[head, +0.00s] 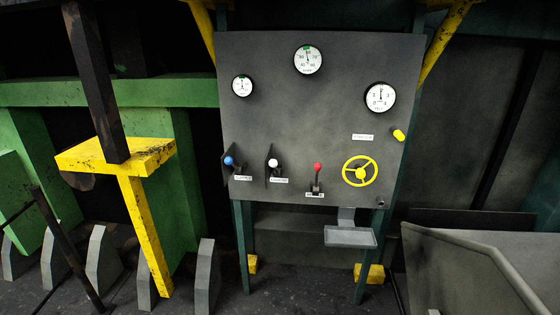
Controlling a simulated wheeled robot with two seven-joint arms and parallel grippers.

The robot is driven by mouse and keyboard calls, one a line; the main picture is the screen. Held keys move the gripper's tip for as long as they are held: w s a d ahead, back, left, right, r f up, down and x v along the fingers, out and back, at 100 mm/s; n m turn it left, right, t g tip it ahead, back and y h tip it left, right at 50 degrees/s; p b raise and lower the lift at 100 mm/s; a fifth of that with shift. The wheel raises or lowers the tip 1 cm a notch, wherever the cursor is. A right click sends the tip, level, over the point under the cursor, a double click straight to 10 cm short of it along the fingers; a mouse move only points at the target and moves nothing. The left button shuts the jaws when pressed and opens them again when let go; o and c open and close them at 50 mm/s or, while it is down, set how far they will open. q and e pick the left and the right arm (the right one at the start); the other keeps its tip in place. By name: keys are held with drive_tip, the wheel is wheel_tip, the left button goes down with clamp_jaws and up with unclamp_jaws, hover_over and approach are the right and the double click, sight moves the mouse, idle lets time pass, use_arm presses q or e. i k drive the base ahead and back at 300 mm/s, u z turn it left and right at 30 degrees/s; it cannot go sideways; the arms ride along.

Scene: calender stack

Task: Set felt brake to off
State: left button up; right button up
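A grey control panel (300,130) stands upright ahead of me. Along its lower part are a blue-knobbed lever (229,161), a white-knobbed lever (273,163) and a red-knobbed lever (317,168). The red knob is above its pivot, so that lever points up. A yellow handwheel (360,171) is to their right. A yellow knob (398,135) sits near the panel's right edge beside a white label (362,137). The label text is too small to read surely, so I cannot tell which control is the felt brake. Neither gripper is in view.
Three round gauges sit higher on the panel, including the top one (308,60). A small grey tray (350,237) juts out below. A yellow post (145,235) and green frame (150,92) stand left. A grey sloped structure (480,270) fills the lower right.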

sight(317, 166)
drive_tip(key=z, duration=0.1)
drive_tip(key=i, duration=0.7)
drive_tip(key=z, duration=0.9)
drive_tip(key=i, duration=0.4)
drive_tip(key=z, duration=0.45)
